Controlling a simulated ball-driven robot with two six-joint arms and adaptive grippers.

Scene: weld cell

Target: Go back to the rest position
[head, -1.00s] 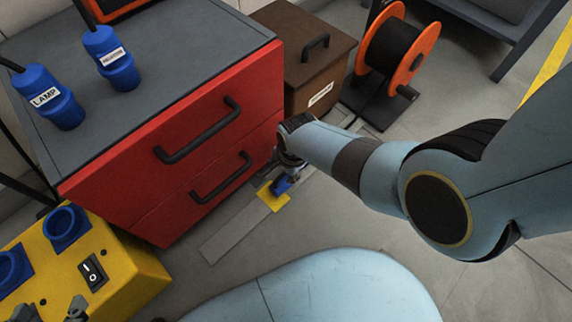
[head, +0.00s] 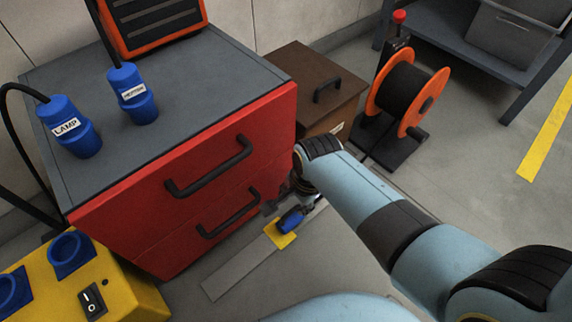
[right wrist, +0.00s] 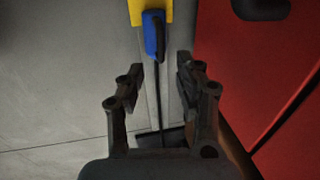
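My right arm reaches down from the right in the head view. Its gripper (head: 272,208) is low beside the red cabinet, partly hidden behind the wrist. In the right wrist view the right gripper (right wrist: 161,70) is open, with its two dark fingers apart. A blue-handled piece (right wrist: 153,35) on a yellow plate (right wrist: 150,10) lies ahead of the fingers. A thin black rod or cable runs from it back between the fingers without visible contact. The head view shows the blue piece (head: 290,219) and the yellow plate (head: 279,235) near the floor. My left gripper is not in view.
The red cabinet (head: 150,216) has two black handles and carries LAMP (head: 68,127) and another blue plug (head: 133,95). A yellow socket box (head: 125,290) stands front left. A brown box (head: 310,85) and orange cable reel (head: 410,95) stand behind. Floor at right is clear.

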